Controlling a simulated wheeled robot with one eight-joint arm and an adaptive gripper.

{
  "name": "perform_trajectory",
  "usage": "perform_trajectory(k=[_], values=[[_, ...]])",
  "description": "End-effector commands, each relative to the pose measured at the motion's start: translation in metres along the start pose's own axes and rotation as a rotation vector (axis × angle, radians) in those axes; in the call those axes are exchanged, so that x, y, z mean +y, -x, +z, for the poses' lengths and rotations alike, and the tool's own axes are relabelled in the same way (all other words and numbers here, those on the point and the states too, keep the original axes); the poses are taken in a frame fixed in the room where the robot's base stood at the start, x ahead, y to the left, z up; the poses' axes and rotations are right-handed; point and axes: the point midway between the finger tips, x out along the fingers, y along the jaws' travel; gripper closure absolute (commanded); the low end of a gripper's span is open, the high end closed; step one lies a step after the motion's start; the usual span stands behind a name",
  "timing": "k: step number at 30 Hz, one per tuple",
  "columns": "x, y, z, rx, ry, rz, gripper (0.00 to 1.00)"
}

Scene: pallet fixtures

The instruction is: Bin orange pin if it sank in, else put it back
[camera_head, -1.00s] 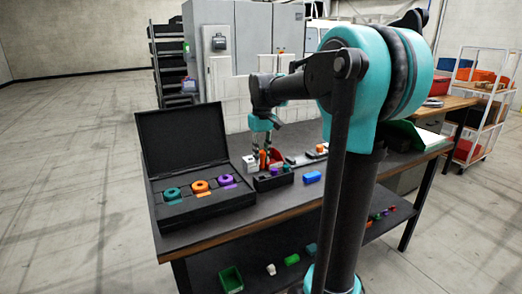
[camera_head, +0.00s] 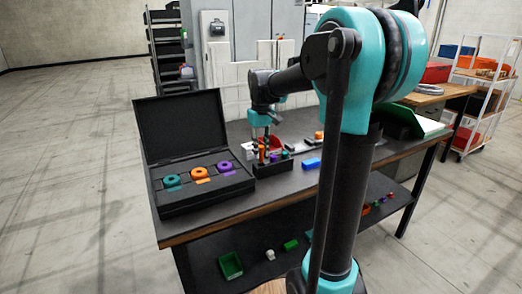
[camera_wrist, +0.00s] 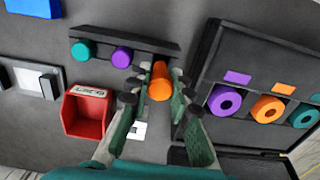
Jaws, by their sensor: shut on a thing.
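My gripper (camera_wrist: 158,100) is shut on the orange pin (camera_wrist: 160,82), its fingers on either side of it. The pin is over the left end of the black rack (camera_head: 272,170) in the head view; I cannot tell how deep it sits. The rack also holds a purple pin (camera_wrist: 122,57) and a teal pin (camera_wrist: 81,51). The open red bin (camera_wrist: 88,112) stands beside the rack, behind it in the head view, partly hidden by my gripper.
An open black case (camera_head: 205,190) with teal, orange and purple rings stands left of the rack. A blue block (camera_head: 312,163) lies to its right. A grey plate with a block (camera_wrist: 40,82) lies beyond the red bin. Loose parts sit on the lower shelf.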

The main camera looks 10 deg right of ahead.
Motion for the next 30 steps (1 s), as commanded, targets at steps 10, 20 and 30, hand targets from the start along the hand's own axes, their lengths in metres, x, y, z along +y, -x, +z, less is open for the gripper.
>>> perform_trajectory(k=[10,20,30], values=[[-0.0001,0.0001,0.0003,0.000,0.000,0.000,1.00],[0.0000,-0.0006,0.0002,0.000,0.000,0.000,1.00],[0.0000,-0.0063,0.0001,0.000,0.000,0.000,1.00]])
